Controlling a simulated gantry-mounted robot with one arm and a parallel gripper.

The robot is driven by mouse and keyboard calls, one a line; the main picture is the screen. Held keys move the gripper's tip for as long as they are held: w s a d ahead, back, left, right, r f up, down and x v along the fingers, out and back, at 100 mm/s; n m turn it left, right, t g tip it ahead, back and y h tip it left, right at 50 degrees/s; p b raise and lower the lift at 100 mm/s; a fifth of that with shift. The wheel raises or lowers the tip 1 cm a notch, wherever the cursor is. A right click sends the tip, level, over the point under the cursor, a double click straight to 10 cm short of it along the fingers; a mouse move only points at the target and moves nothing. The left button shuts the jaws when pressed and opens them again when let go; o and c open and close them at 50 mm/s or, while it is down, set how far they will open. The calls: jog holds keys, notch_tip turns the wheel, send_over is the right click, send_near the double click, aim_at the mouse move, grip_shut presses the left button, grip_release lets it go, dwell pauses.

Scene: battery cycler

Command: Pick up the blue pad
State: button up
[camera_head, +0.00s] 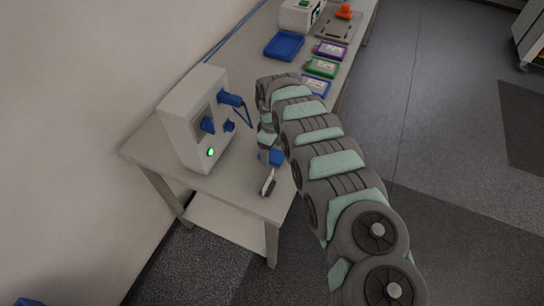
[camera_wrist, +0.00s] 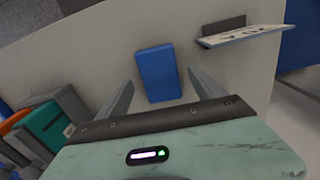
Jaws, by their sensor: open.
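The blue pad (camera_wrist: 157,72) is a small flat blue block lying on the pale table. It also shows in the head view as a blue patch (camera_head: 275,157) near the table's front end, partly hidden by my arm. My gripper (camera_wrist: 160,80) is open in the wrist view, with one finger to the left of the pad and one to the right. No contact between fingers and pad shows. In the head view the gripper is mostly hidden by my arm.
A small tilted sign (camera_head: 268,182) stands near the pad. A white machine (camera_head: 197,120) with blue knobs and a green light stands on the left. A blue tray (camera_head: 284,45) and coloured packs (camera_head: 321,67) lie farther back. The table's right edge is close.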

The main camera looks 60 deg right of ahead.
aim_at(272, 154)
jog(key=shift+f, duration=1.15)
jog(key=shift+c, duration=0.5)
jog(key=c, duration=1.4)
jog(key=shift+r, duration=0.1)
notch_tip(272, 154, up, 20)
jog(key=p, duration=0.3)
